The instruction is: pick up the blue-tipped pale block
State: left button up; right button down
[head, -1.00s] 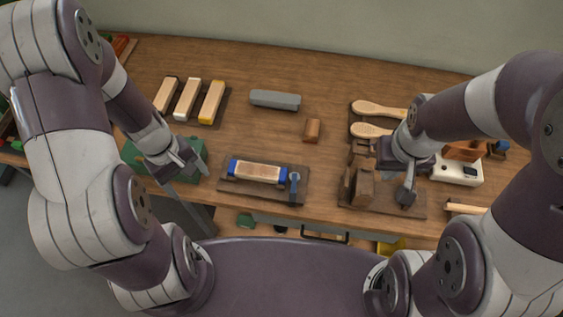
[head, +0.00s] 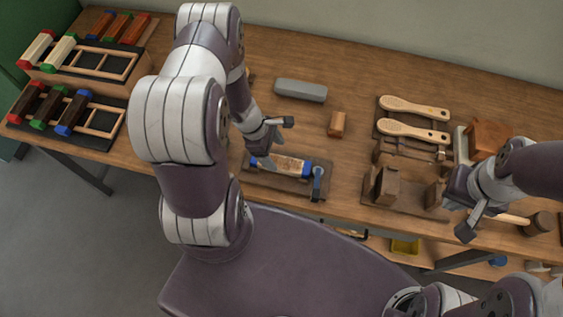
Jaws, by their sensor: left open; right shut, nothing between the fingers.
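The blue-tipped pale block (head: 290,164) lies in a dark wooden fixture (head: 262,181) near the front of the table. Its top is pale wood and both ends are blue. A small clamp with a blue handle (head: 317,179) stands at the fixture's right end. My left gripper (head: 283,137) is open and empty, just behind and above the block; its wrist partly covers the block's left end. My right gripper (head: 474,219) is shut and empty, at the right, beside a brown wooden fixture (head: 405,199).
Racks at the left hold dark and pale blocks with coloured tips (head: 60,52). A grey bar (head: 301,90), a small brown block (head: 337,124) and two pale paddle-shaped pieces (head: 414,131) lie behind.

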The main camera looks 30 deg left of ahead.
aim_at(280, 162)
pick_arm(q)
jog(key=x, duration=0.4)
jog(key=shift+s+f, duration=0.15)
jog(key=shift+f, duration=0.15)
jog(key=c, duration=1.2)
